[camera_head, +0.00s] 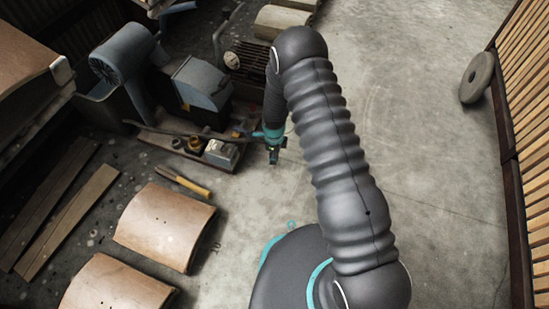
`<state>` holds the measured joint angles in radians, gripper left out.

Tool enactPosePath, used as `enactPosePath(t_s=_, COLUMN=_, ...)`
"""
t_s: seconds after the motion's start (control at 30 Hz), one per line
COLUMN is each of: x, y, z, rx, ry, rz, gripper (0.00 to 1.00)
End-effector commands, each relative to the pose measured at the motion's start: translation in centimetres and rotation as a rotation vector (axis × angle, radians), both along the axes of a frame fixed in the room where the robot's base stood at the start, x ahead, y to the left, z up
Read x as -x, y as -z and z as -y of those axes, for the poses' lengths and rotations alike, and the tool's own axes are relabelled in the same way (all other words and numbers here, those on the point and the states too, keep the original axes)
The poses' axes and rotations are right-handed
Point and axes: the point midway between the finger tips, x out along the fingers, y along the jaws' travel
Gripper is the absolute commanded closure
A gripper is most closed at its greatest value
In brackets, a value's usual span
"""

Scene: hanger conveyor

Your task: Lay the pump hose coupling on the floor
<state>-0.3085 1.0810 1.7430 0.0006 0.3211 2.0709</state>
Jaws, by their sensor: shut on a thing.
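My gripper (273,146) hangs at the end of my dark ribbed arm, left of the picture's middle. Its wrist has a teal band. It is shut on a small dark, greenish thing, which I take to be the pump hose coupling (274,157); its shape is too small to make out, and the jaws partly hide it. The gripper is beside the right end of a cluttered low base with machine parts. The grey concrete floor (430,110) lies open to the right of my arm and shows in front of the gripper.
A grey-blue machine (125,55) and a boxy unit (200,85) stand at upper left. A yellow-handled tool (185,182) and curved tan panels (165,226) lie on the floor at left. A round disc (478,77) is near the slatted wall (530,120) at right.

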Motion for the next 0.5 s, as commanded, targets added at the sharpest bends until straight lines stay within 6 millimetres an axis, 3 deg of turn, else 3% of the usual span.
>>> enactPosePath(t_s=0.1, x=-0.1, y=1.5, z=0.0, rx=-0.001, ry=0.0, rz=0.001, gripper=0.96)
enactPosePath(t_s=0.5, x=-0.1, y=2.0, z=0.0, rx=-0.001, ry=0.0, rz=0.002, gripper=0.96)
